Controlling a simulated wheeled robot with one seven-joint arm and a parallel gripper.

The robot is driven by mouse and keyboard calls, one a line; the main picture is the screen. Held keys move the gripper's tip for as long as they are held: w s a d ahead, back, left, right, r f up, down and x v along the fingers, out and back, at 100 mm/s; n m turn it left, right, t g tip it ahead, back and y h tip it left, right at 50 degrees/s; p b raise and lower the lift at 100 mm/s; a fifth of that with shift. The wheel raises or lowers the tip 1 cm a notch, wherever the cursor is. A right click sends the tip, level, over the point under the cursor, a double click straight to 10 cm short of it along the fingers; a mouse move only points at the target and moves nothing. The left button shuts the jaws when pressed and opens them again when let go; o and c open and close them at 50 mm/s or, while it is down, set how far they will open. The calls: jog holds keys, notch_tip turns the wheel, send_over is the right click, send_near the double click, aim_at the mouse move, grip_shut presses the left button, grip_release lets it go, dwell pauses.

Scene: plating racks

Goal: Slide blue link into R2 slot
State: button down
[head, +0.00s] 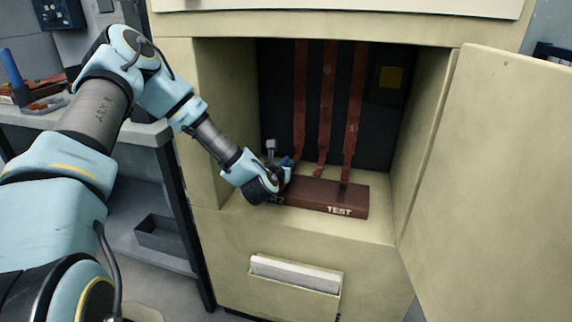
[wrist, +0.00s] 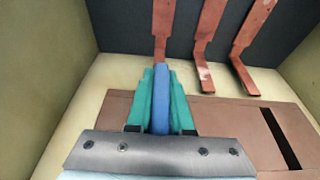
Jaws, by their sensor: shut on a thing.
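My gripper (head: 283,174) is inside the cabinet, over the left end of the brown block (head: 320,196). In the wrist view its green fingers (wrist: 161,90) are shut on the blue link (wrist: 161,110), a narrow upright blue piece. The link's far end points at the foot of the left copper-brown bar. The block (wrist: 225,112) has a dark open slot (wrist: 281,139) at its right, by the TEST lettering in the head view. The block's left part is hidden behind my gripper, so I cannot tell whether the link touches it or a slot there.
Three copper-brown bars (head: 325,110) hang down the cabinet's dark back wall, with bent feet behind the block. The cabinet's side walls (head: 422,150) are close on both sides. Its door (head: 490,190) stands open at right. A workbench (head: 130,140) is at left.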

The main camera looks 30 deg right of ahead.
dwell(0.3)
jog(key=c, duration=0.7)
grip_release()
jog(key=shift+c, duration=0.2)
jog(key=shift+f, duration=0.1)
